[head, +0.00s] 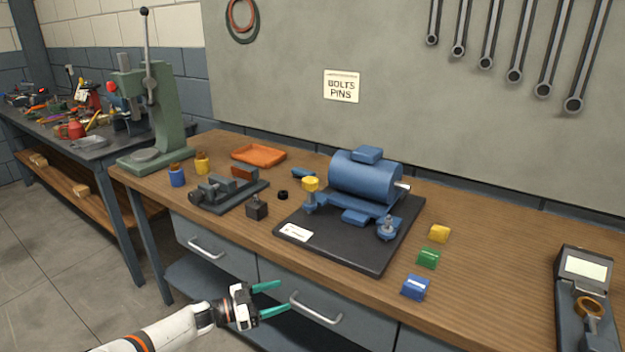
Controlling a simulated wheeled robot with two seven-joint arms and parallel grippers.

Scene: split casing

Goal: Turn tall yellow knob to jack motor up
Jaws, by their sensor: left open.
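The tall yellow knob (311,184) stands on a blue post at the left end of the motor mount. The blue motor (364,178) lies on its mount on a black base plate (337,256), with its shaft pointing right. My left gripper (275,298) is open and empty, with green fingers. It is in front of the workbench, below the top's front edge, well short of the knob and apart from it. My right gripper is not in view.
On the bench (482,290), a vise (228,190), a dark block (257,207) and a black ring (283,195) lie left of the base plate. Yellow, green (428,258) and blue blocks stand right of it. A green press (150,120) stands at the left end.

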